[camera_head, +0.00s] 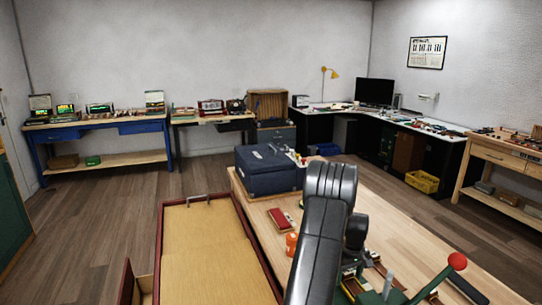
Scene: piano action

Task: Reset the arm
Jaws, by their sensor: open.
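My black arm (325,215) rises from the bottom middle, bends at the top and comes down on its far side over the light wooden bench (420,240). My gripper (352,268) shows only as a small dark part below the wrist, low over the bench. It is open, and much of it is hidden behind my arm. I cannot make out anything between its fingers.
A dark blue case (268,170), a red box (281,220) and an orange jar (291,244) are on the bench left of my arm. A red-knobbed green lever (435,280) stands at right. A red-rimmed wooden tray (205,250) is at left. Open floor (120,205) lies beyond it.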

